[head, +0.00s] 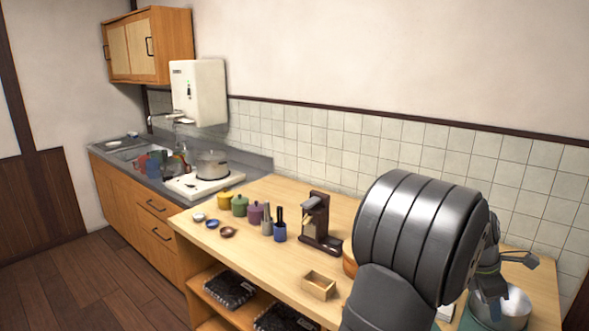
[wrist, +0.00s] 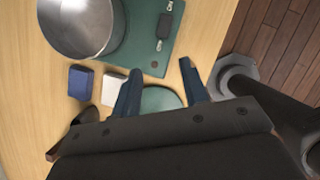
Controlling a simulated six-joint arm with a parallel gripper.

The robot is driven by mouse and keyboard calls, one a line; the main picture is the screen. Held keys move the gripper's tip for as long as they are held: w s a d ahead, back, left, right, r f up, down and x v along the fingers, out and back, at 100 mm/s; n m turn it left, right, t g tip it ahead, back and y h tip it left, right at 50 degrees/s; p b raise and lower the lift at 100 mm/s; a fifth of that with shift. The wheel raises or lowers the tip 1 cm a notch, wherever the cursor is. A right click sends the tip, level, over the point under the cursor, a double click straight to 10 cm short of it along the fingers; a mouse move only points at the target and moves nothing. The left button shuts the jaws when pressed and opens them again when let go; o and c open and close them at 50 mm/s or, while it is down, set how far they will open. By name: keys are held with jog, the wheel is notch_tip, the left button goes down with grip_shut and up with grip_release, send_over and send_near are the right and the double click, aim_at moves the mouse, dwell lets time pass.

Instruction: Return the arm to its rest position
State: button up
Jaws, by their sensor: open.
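My gripper (wrist: 160,78) shows in the wrist view with its two blue fingers spread apart and nothing held between them. Below and beyond the fingers is a pale green round thing (wrist: 160,98), partly hidden by the gripper. In the head view my large grey arm fills the right foreground and hides much of the gripper. The gripper is over the right end of the wooden counter (head: 275,190), near a metal pot (head: 515,302). The pot also shows in the wrist view (wrist: 75,48), at upper left, apart from the fingers.
A green mat (wrist: 143,62) bears a dark item (wrist: 163,26). A blue block (wrist: 81,82) and a white block (wrist: 111,86) lie beside it. Several jars, small bowls, a dark brown stand (head: 317,228) and a wooden box (head: 319,284) stand farther left on the counter.

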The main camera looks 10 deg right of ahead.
jog(key=s+d+r+n+t, duration=0.1)
jog(key=d+r+n, duration=0.15)
jog(key=d, duration=0.55)
jog(key=s+d+r+n, duration=0.1)
jog(key=d+r, duration=0.2)
jog(key=d, duration=0.5)
jog(key=w+f, duration=0.5)
jog(key=w, duration=0.4)
jog(key=shift+w+a+f, duration=0.3)
jog(key=shift+a+f, duration=0.05)
jog(key=shift+a, duration=0.1)
